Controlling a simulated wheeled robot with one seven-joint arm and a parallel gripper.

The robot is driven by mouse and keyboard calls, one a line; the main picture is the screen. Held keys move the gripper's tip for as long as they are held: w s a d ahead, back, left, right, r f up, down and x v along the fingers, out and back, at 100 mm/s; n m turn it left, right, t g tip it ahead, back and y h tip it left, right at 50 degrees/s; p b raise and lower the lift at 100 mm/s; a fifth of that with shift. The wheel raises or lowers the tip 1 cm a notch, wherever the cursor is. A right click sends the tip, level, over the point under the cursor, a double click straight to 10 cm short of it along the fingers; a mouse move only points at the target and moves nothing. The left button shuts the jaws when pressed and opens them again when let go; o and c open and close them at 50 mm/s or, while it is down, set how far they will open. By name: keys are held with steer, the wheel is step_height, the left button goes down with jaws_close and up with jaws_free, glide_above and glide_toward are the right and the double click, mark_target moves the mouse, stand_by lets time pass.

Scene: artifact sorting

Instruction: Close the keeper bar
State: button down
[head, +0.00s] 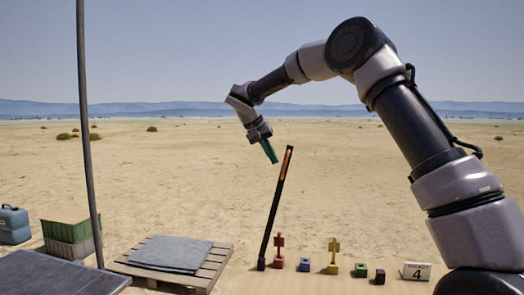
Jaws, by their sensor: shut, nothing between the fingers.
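The keeper bar (273,215) is a long dark bar with an orange strip near its top. It stands raised and tilted, its top leaning right, its foot in a small dark base at the ground. My gripper (270,154), with teal fingers, is shut and empty. It hangs pointing down and slightly right, just left of the bar's upper end in the head view. A narrow gap shows between fingertips and bar; the depth between them cannot be told.
Right of the bar's foot stand a red piece (279,247), blue block (305,264), yellow piece (333,253), green block (360,270), black block (379,276) and a sign marked 4 (416,271).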

steer(key=shift+d+f, duration=0.25)
steer(key=shift+d, duration=0.5)
